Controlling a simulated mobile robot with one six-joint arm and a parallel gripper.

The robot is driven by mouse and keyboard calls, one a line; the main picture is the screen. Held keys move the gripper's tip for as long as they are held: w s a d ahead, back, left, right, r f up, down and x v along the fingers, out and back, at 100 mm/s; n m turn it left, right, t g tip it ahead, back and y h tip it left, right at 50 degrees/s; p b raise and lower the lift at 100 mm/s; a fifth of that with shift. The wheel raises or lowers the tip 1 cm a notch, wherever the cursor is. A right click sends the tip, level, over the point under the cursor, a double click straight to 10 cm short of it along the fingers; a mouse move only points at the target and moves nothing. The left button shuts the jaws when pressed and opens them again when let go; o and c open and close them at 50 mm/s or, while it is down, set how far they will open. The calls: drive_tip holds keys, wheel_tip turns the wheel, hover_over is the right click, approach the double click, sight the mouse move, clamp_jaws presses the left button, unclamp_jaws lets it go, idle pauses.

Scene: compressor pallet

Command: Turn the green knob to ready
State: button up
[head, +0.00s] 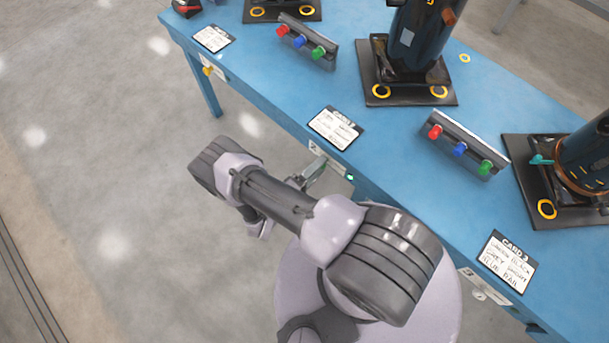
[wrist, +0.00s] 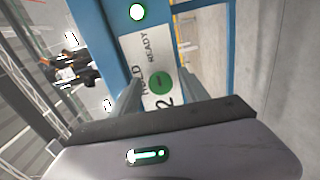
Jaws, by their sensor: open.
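The green knob (wrist: 160,84) sits on a white plate (wrist: 156,58) in the wrist view. The plate carries the words READY and HOLD and a large 2, all turned sideways. A short dark mark shows on the knob's face; I cannot tell surely which word it points to. My gripper (wrist: 159,77) is open, with one finger on each side of the knob in the picture; contact is not clear. In the head view my gripper (head: 314,174) is at the table's front edge below card 2, and the knob is hidden there.
A lit green lamp (wrist: 137,12) is on the blue frame beside the plate; it also shows in the head view (head: 350,177). Card 2 (head: 336,128) lies on the blue table (head: 400,155). Compressors and strips of coloured knobs stand farther back. The floor at left is clear.

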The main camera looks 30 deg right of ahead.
drive_tip(key=p+v, duration=0.2)
drive_tip(key=v, duration=1.5)
drive_tip(key=shift+a, duration=0.2)
drive_tip(key=w+a+r+m+g+y, duration=0.1)
drive_tip(key=w+r+m+g+y, duration=0.15)
drive_tip(key=r, duration=0.55)
drive_tip(key=w+a+r+m+g+y, duration=0.1)
drive_tip(key=r+g+y, duration=0.1)
drive_tip(key=r+g, duration=0.35)
drive_tip(key=w+a+r+m+g+y, duration=0.1)
drive_tip(key=w+r+m+y, duration=0.15)
drive_tip(key=r, duration=0.75)
drive_tip(key=s+d+r+t+y, duration=0.1)
drive_tip(key=s+r+t+y, duration=0.2)
drive_tip(key=r, duration=0.5)
drive_tip(key=s+d+r+m+t+y, duration=0.1)
drive_tip(key=s+r+y, duration=0.3)
drive_tip(key=r, duration=0.4)
drive_tip(key=s+d+r+m+t+y, duration=0.1)
drive_tip(key=s+d+r+t+y, duration=0.2)
drive_tip(key=r, duration=0.5)
drive_tip(key=shift+s+r+t+y, duration=0.35)
drive_tip(key=shift+s+t+y, duration=0.15)
drive_tip(key=shift+t+y, duration=0.4)
